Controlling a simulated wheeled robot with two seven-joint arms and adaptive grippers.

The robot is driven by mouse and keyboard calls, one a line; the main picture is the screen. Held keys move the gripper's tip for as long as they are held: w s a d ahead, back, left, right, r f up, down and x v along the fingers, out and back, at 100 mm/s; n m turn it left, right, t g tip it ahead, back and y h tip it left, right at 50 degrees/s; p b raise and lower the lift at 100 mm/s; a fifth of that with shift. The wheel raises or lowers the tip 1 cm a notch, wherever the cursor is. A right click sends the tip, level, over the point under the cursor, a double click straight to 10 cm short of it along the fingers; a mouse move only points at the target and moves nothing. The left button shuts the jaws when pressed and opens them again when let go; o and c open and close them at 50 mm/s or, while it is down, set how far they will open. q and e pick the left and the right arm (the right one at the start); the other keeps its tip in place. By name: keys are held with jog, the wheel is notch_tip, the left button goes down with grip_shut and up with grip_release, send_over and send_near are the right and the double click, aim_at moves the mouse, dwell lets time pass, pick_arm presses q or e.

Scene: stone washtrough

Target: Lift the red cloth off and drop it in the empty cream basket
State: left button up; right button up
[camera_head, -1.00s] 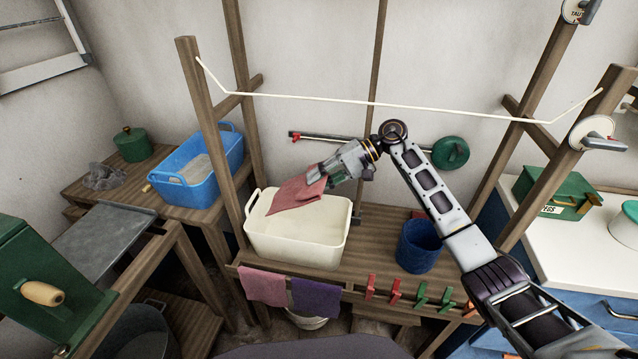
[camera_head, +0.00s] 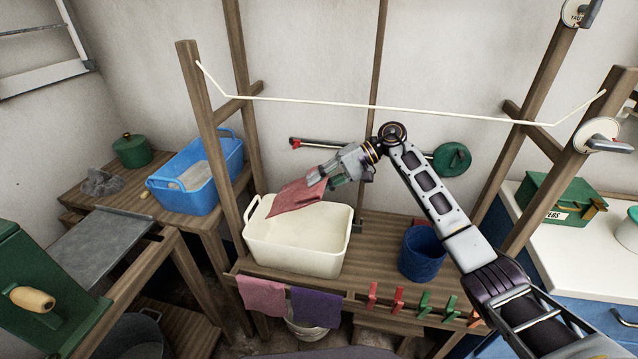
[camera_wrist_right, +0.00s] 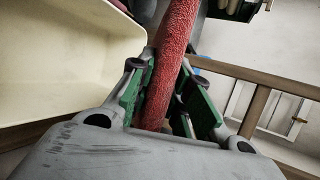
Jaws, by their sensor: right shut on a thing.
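The red cloth (camera_head: 297,196) hangs from my right gripper (camera_head: 328,176) over the back left part of the cream basket (camera_head: 292,249). The gripper is shut on the cloth. The cream basket stands on the wooden bench, and the inside that shows is empty. In the right wrist view the red cloth (camera_wrist_right: 169,65) runs between the green finger pads (camera_wrist_right: 160,100), with the basket's pale wall (camera_wrist_right: 60,60) at the left. I cannot tell whether the cloth's lower edge touches the basket. My left gripper is not in view.
A white line (camera_head: 380,106) spans the posts behind. A blue basket (camera_head: 187,196) stands on the left table. A dark blue bucket (camera_head: 422,256) stands right of the cream basket. Pink (camera_head: 262,295) and purple (camera_head: 316,306) cloths hang in front, beside several pegs (camera_head: 398,299).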

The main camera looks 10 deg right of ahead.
jog(key=o, duration=0.8)
jog(key=shift+o, duration=0.2)
jog(key=shift+d, duration=0.1)
jog(key=v, duration=1.2)
jog(key=shift+s+f, duration=0.1)
